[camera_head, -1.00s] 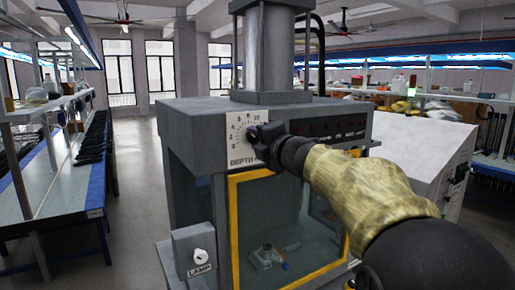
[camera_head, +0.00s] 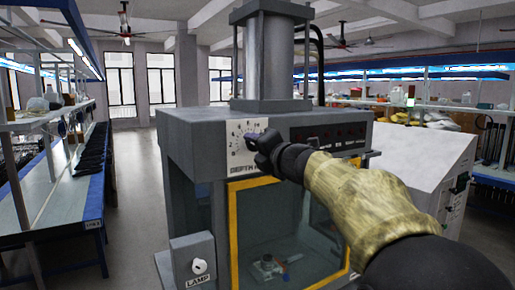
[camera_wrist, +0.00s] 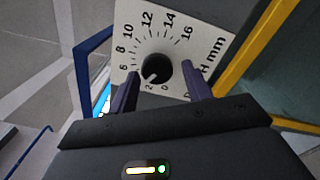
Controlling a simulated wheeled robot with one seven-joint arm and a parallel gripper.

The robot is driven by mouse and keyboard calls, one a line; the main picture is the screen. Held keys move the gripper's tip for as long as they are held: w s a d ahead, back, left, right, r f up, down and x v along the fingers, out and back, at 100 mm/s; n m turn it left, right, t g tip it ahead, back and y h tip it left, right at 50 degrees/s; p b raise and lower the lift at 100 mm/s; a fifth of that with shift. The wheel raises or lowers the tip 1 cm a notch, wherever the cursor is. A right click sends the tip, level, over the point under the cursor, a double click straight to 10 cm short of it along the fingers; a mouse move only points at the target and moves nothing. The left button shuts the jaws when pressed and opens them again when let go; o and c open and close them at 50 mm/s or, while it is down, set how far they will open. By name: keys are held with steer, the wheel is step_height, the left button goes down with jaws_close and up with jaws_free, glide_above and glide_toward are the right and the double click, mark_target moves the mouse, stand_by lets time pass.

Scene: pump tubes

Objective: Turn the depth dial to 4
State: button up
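The depth dial is a black round knob (camera_wrist: 157,71) with a white pointer line, on a white scale plate (camera_wrist: 137,38) marked in mm. The pointer aims to the lower left, roughly between the 2 and the 6; the 4 is not readable, probably behind the left finger. The plate also shows in the head view (camera_head: 238,140), on the machine's front top left. My gripper (camera_wrist: 162,78) is open, one finger on each side of the knob, with visible gaps. In the head view my gripper (camera_head: 264,150) covers the knob.
The grey machine (camera_head: 185,140) has a yellow-framed window (camera_head: 234,240) below the dial. A lamp switch (camera_head: 199,266) sits at its lower left. A light grey cabinet (camera_head: 425,160) stands at the right. A blue-edged bench (camera_head: 55,220) is at the left, with clear floor between.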

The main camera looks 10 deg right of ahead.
steer(key=shift+s+r, duration=0.1)
steer(key=b+v, duration=0.2)
steer(key=v, duration=1.5)
steer(key=shift+s, duration=0.1)
steer(key=w+d+f+m+g+h+p, duration=0.1)
steer(key=w+f+m+g+h, duration=0.15)
steer(key=f+m, duration=0.75)
steer(key=w+d+f+m+g+h, duration=0.15)
steer(key=f+m+h, duration=0.25)
steer(key=f+m, duration=0.5)
steer(key=s+a+f+m+g, duration=0.2)
steer(key=s+f, duration=0.3)
steer(key=f, duration=0.3)
steer(key=s+a+f+m+g+p, duration=0.1)
steer(key=s+a+f+m+g, duration=0.2)
steer(key=s+f+g, duration=0.2)
steer(key=s+a+f+m+g+y, duration=0.1)
steer(key=s+a+f+m+g, duration=0.1)
steer(key=s+f, duration=0.4)
steer(key=shift+a+f+m+g+p, duration=0.2)
steer(key=shift+f+m+g, duration=0.2)
steer(key=shift+f, duration=0.85)
steer(key=shift+a+f+m+g+p, duration=0.15)
steer(key=shift+f+m+g, duration=0.25)
steer(key=shift+f, duration=0.9)
